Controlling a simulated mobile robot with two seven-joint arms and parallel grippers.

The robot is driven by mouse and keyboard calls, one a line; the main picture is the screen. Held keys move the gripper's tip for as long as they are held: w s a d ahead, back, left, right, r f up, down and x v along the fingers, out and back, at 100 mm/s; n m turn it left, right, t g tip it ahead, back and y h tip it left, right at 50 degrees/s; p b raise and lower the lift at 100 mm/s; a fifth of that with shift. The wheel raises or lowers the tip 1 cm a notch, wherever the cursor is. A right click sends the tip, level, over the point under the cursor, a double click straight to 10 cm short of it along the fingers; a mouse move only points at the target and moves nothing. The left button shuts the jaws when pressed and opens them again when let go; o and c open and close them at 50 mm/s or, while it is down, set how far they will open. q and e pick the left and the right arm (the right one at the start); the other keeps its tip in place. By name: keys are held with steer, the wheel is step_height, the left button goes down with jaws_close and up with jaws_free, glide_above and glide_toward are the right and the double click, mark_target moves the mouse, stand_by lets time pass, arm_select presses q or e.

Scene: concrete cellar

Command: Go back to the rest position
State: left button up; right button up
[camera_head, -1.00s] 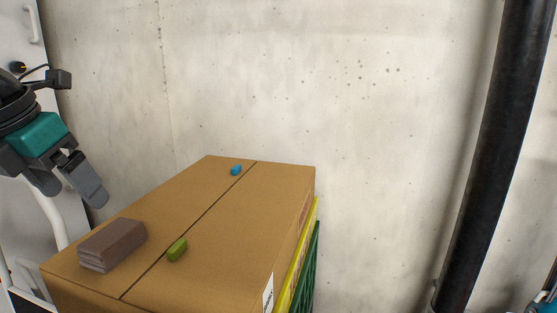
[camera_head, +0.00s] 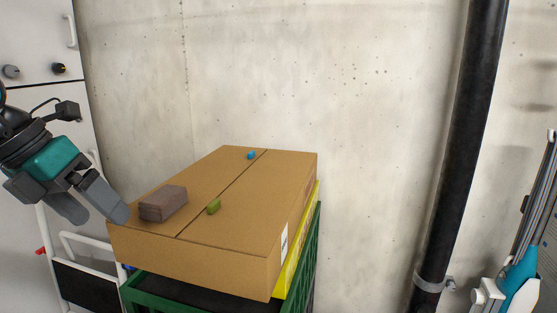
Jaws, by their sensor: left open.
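My left gripper (camera_head: 103,211) comes in from the left, open and empty. Its fingers point down and to the right, beside the left edge of a cardboard box (camera_head: 223,249). A brown block (camera_head: 163,203) lies on the box top near the fingertips; a narrow gap seems to lie between them. My right gripper does not show.
A white cabinet (camera_head: 38,110) and a white-framed cart (camera_head: 85,243) are at the left. A black pipe (camera_head: 462,140) runs down the concrete wall (camera_head: 310,80). A blue-and-white tool (camera_head: 518,280) stands at the right.

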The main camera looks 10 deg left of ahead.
arm_select(q)
steer(key=w+d+f+n+t+h, duration=0.35)
steer(key=d+f+n+h, duration=0.3)
steer(key=f+h, duration=0.3)
step_height(320, 180, down, 11)
steer(key=w+n+t+y, duration=0.2)
steer(key=n+t+y, duration=0.2)
steer(key=n+t, duration=0.75)
steer(key=s+d+f+n+g+y, duration=0.2)
steer(key=s+d+f+n, duration=0.1)
steer(key=f, duration=0.4)
steer(key=s+d+f+n+g+y, duration=0.2)
steer(key=s+d+f+n+g, duration=0.1)
steer(key=s+f+n, duration=0.2)
steer(key=s+d+f+n+g+y, duration=0.3)
steer(key=s+f+n, duration=0.1)
steer(key=f+n, duration=0.4)
steer(key=shift+d+f, duration=0.3)
steer(key=shift+f, duration=0.5)
